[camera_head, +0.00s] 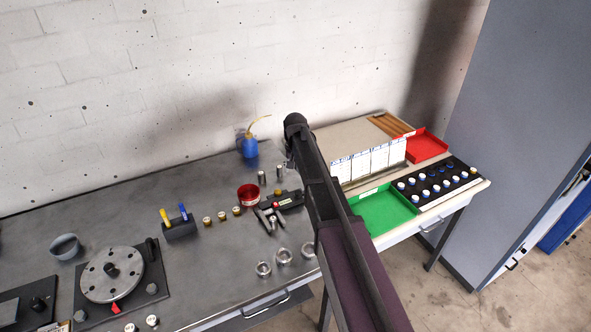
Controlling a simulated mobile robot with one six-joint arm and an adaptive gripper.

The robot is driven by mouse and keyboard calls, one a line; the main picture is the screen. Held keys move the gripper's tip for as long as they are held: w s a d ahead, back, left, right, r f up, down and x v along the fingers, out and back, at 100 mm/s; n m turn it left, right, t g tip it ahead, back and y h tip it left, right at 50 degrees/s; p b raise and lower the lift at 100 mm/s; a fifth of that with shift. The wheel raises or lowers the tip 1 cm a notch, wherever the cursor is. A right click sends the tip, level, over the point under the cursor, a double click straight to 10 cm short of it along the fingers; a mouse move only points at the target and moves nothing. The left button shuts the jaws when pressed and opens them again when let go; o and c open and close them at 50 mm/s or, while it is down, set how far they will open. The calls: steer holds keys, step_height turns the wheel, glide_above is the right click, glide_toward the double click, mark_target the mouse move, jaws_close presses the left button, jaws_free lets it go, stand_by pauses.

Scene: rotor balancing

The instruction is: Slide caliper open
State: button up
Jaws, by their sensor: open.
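The caliper (287,201) lies on the grey bench, dark-bodied with a red mark and a small display. Its silver jaws (268,217) point toward the front of the bench; how wide they stand apart is too small to tell. My arm comes up from the bottom right and passes just right of the caliper, covering its right end.
A red cup (248,195), brass weights (222,216) and steel rings (283,256) surround the caliper. A blue oil bottle (249,146) stands behind. The rotor disc (112,274) is at left, the green tray (385,212) at right. Bench between pen holder (180,229) and wall is clear.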

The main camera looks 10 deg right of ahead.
steer(key=s+d+f+n+b, duration=0.1)
steer(key=s+f+b, duration=0.1)
steer(key=s, duration=1.2)
steer(key=s+d+f+n+b, duration=0.2)
steer(key=s+b, duration=0.1)
steer(key=s, duration=1.1)
steer(key=shift+s+f, duration=0.15)
steer(key=shift+f, duration=0.15)
step_height(320, 180, up, 7)
steer(key=n+p, duration=0.2)
steer(key=p, duration=0.5)
glide_above(298, 192)
steer(key=shift+f+b, duration=0.15)
steer(key=shift+b, duration=0.15)
step_height(298, 192, down, 14)
steer(key=b, duration=1.3)
steer(key=shift+r+b, duration=0.2)
steer(key=shift+b, duration=0.1)
